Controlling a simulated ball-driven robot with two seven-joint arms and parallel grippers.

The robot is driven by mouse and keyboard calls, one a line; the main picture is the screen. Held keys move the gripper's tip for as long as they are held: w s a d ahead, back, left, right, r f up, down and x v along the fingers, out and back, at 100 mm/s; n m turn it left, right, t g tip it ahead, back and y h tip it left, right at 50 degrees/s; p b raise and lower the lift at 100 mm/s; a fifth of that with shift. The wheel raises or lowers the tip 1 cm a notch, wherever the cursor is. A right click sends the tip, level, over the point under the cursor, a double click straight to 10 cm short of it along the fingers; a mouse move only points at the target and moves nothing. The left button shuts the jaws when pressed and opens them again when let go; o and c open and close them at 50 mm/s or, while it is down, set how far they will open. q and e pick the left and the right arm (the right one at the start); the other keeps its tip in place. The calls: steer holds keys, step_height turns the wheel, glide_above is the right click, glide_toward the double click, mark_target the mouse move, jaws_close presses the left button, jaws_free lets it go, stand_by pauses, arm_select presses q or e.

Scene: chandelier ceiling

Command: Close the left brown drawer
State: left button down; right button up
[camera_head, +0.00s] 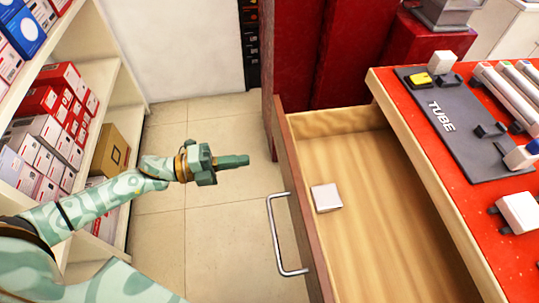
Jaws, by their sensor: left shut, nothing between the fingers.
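The brown drawer (385,190) is pulled open below the red-topped counter. Its brown front faces left and carries a silver bar handle (276,236). A small pale block (326,198) lies inside on the wooden bottom, near the front. The near part of the drawer runs out of the picture at the bottom. My left gripper (236,161) is shut and empty. It is in the air to the left of the drawer front, above and left of the handle, apart from both. My right gripper is not in view.
The red countertop (400,100) holds a dark TUBE tray (455,120) and several small devices. White shelves with boxes (62,95) stand at the left. Red cabinets (355,50) stand behind the drawer. Tiled floor (215,220) is clear between shelves and drawer.

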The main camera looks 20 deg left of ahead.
mark_target(282, 155)
arm_select(q)
steer(key=b+x, duration=0.1)
steer(key=x, duration=0.5)
steer(key=shift+f, duration=0.15)
steer(key=shift+w+d, duration=0.4)
steer(key=shift+d, duration=0.15)
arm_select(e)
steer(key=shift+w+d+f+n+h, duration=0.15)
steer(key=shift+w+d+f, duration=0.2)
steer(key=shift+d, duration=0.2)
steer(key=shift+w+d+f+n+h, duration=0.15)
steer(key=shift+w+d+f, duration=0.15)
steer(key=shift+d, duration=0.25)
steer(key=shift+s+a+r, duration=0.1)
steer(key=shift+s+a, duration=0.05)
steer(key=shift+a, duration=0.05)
arm_select(q)
steer(key=shift+w+d, duration=0.1)
